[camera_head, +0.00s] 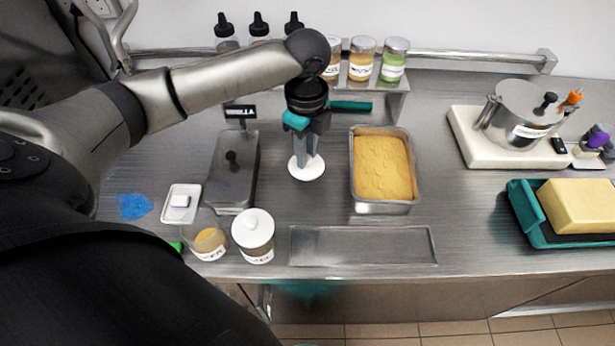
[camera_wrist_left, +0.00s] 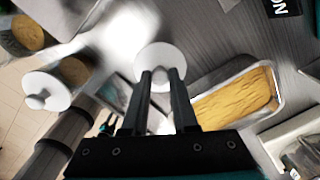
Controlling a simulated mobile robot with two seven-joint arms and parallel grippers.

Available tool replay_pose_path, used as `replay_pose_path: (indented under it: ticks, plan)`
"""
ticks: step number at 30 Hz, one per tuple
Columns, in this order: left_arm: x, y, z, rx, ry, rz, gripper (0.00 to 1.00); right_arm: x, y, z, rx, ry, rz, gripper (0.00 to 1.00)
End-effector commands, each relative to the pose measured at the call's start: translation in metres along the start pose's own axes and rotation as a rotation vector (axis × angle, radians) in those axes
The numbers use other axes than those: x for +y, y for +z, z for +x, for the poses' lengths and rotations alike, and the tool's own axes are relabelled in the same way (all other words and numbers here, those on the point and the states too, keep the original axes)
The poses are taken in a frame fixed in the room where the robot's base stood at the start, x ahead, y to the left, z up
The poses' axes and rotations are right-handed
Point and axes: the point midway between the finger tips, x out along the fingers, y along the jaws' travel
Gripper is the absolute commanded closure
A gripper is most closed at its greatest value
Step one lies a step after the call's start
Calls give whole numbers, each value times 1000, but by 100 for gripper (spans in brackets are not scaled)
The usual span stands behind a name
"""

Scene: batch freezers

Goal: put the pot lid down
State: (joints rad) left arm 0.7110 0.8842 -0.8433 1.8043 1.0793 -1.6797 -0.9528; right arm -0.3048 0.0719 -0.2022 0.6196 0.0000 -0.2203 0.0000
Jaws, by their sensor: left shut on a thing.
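My left gripper (camera_head: 308,156) points down over the middle of the counter and is shut on a round white lid (camera_head: 306,168). In the left wrist view the lid (camera_wrist_left: 160,62) shows at the tips of the two fingers (camera_wrist_left: 163,76), with its knob between them. I cannot tell whether the lid touches the counter. An open clear jar with yellow contents (camera_head: 208,243) stands near the front left. Beside it a similar jar (camera_head: 256,254) wears a white knobbed lid (camera_head: 251,224).
A metal pan of yellow food (camera_head: 383,168) stands right of the gripper. A flat metal plate (camera_head: 363,246) lies in front. Bare counter surrounds the lid.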

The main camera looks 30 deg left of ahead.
Motion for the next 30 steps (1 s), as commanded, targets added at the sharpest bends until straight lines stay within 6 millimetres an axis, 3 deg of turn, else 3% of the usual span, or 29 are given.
replay_pose_path:
  ticks: [3,11,18,30]
  plan:
    - [1,0,26,1,3,-2,100,1,0,5,0,1,-1,50]
    - [0,0,46,1,0,-1,100,5,0,7,0,6,-2,50]
    - [0,-1,81,1,1,-1,100,7,0,13,2,10,-2,50]
    - [0,0,86,0,0,0,100,8,-2,13,4,11,-1,50]
